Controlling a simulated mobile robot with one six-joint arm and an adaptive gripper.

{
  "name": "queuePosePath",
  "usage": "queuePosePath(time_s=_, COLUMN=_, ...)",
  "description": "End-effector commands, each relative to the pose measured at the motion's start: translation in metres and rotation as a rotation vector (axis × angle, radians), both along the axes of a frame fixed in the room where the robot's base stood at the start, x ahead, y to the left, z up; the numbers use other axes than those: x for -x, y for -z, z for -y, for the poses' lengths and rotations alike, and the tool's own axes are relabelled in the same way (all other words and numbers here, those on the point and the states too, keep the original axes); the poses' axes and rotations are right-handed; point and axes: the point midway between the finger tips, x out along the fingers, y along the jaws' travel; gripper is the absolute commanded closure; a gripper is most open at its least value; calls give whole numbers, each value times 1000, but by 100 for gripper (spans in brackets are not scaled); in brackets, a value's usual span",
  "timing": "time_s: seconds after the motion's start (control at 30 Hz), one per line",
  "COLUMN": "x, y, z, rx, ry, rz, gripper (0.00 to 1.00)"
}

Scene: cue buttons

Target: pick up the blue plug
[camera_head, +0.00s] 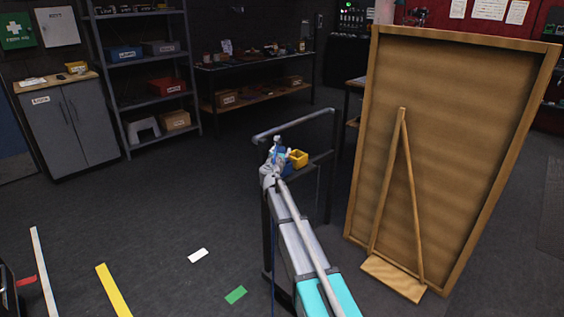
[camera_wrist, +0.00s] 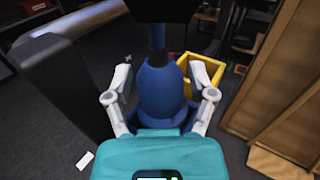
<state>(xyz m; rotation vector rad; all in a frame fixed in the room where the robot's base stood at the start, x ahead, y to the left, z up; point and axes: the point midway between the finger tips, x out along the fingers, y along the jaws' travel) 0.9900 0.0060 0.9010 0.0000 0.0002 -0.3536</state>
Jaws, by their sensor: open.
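The blue plug (camera_wrist: 162,92) is in the middle of the wrist view, with a wide rounded body and a narrow neck toward a dark block at the top edge. My gripper (camera_wrist: 160,76) is open, with one pale finger on each side of the plug. Small gaps show between the fingers and the plug's body. The plug's near end is hidden behind my teal gripper housing. In the head view my gripper (camera_head: 274,160) is at the dark metal frame, and only small bits of blue show there, too small to tell apart.
A yellow open box (camera_wrist: 205,72) is just right of the plug. A dark metal frame with a grey top rail (camera_head: 295,124) stands around my gripper. A large wooden board (camera_head: 455,130) with a prop stands close on the right. The floor at left is mostly clear.

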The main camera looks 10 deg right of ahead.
Motion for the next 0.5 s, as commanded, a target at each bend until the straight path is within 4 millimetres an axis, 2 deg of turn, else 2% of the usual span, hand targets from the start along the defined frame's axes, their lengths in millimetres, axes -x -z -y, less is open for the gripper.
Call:
queuePosePath(time_s=0.3, x=0, y=0, z=0, rx=0, ry=0, rz=0, gripper=28)
queuePosePath(time_s=0.37, x=0, y=0, z=0, rx=0, ry=0, rz=0, gripper=38)
queuePosePath(time_s=0.5, x=0, y=0, z=-1, rx=0, ry=0, rz=0, gripper=64)
